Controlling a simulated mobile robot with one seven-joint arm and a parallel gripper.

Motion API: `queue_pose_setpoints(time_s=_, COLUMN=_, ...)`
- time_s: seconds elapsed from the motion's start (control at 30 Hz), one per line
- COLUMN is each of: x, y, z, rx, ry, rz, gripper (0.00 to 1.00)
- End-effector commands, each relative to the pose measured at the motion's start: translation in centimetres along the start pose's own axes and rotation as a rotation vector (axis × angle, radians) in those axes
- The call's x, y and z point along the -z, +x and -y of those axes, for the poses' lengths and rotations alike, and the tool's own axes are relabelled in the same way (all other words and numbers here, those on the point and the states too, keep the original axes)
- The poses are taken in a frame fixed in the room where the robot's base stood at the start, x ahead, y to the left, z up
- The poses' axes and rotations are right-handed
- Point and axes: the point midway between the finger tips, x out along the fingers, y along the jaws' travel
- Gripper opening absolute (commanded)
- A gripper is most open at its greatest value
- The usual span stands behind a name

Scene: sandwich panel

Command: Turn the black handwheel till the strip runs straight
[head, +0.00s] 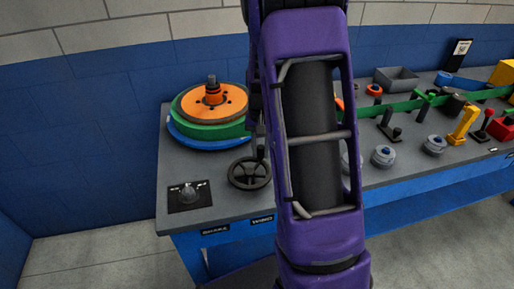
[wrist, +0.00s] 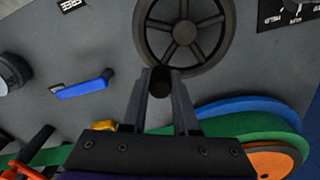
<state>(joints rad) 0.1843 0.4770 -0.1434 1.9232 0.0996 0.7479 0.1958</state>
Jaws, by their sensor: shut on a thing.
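The black handwheel (head: 249,173) lies on the near left part of the grey panel; it also shows at the top of the wrist view (wrist: 183,32). It has several spokes and a dark upright knob (wrist: 161,78) at its rim. My gripper (wrist: 161,86) is shut on this knob, a finger on each side. In the head view my purple arm hides most of the gripper. The green strip (head: 400,106) runs from behind my arm toward the right edge. Part of it shows at the lower left of the wrist view (wrist: 50,156). My arm hides its middle stretch.
Stacked orange, green and blue discs (head: 212,105) stand behind the handwheel. A rotary switch (head: 189,195) is at the front left corner. A blue handle (wrist: 82,88) shows in the wrist view.

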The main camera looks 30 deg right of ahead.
Motion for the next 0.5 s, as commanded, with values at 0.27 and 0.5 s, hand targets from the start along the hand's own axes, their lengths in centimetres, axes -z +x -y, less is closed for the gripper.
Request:
queue_pose_setpoints(time_s=0.27, x=-0.23, y=-0.03, z=-0.55, rx=-0.001, ry=0.091, rz=-0.001, gripper=0.0)
queue_pose_setpoints(time_s=0.5, x=-0.27, y=-0.02, z=-0.65, rx=-0.001, ry=0.111, rz=-0.001, gripper=0.0)
